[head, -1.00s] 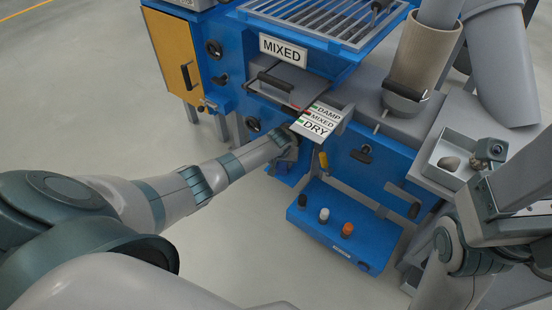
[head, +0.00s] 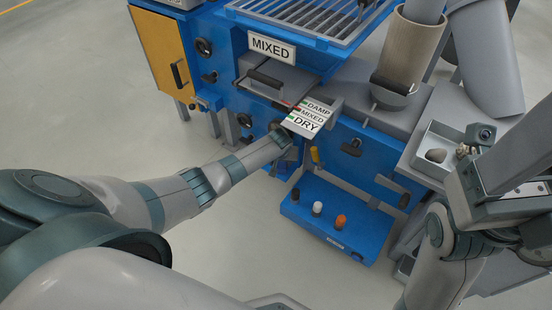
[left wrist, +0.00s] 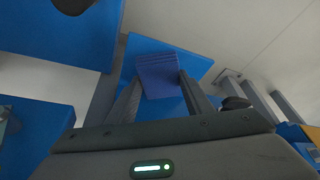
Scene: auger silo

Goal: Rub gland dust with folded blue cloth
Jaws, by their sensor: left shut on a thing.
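The folded blue cloth (left wrist: 158,75) is between the two fingers of my left gripper (left wrist: 160,98) in the left wrist view, and the gripper is shut on it. In the head view the left gripper (head: 287,137) is just below the label plate reading DAMP, MIXED, DRY, against the front of the blue machine (head: 340,135). The cloth cannot be made out there. I cannot pick out the gland or its dust, nor tell whether the cloth touches anything.
The label plate (head: 307,117) juts out above the left gripper. A blue box (head: 335,222) with black, white and orange knobs stands low in front of the machine. A grey tray (head: 426,166) holding a stone-like lump (head: 436,155) is at the right. The floor at left is clear.

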